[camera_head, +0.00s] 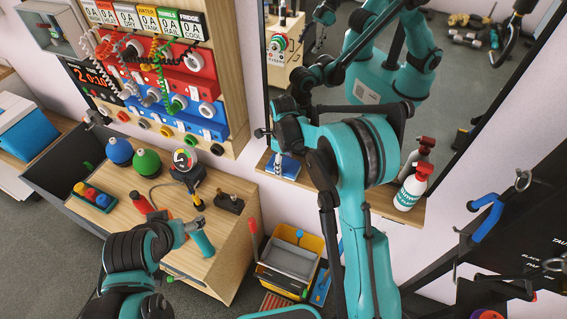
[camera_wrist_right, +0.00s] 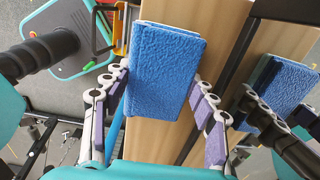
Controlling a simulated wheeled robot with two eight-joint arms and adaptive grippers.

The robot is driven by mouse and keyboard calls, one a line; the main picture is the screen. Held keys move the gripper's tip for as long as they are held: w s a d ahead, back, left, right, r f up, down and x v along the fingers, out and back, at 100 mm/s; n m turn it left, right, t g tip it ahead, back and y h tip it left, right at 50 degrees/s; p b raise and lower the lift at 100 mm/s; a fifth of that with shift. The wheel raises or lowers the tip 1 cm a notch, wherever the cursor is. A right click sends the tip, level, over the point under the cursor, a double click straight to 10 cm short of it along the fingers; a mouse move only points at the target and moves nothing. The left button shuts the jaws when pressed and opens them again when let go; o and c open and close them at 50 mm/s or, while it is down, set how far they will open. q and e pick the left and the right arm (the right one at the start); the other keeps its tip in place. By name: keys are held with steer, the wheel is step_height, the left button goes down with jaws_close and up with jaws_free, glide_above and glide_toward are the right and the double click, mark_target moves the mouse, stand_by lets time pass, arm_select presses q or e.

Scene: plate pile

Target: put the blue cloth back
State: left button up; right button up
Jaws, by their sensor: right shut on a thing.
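The blue cloth (camera_wrist_right: 163,75) is a thick folded block in the middle of the right wrist view. My right gripper (camera_wrist_right: 160,80) is shut on it, with one finger along each side. In the head view the cloth (camera_head: 288,168) shows low at the left end of the wooden ledge (camera_head: 411,208) under the mirror, partly hidden by my right arm. The ledge (camera_wrist_right: 205,55) also lies behind the cloth in the wrist view. I cannot tell whether the cloth touches it.
The mirror (camera_head: 462,95) stands close to my right gripper and reflects my arm. A yellow-rimmed bin (camera_head: 301,238) is below.

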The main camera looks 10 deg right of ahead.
steer(key=o, duration=1.1)
step_height(320, 180, up, 12)
steer(key=shift+f, duration=0.1)
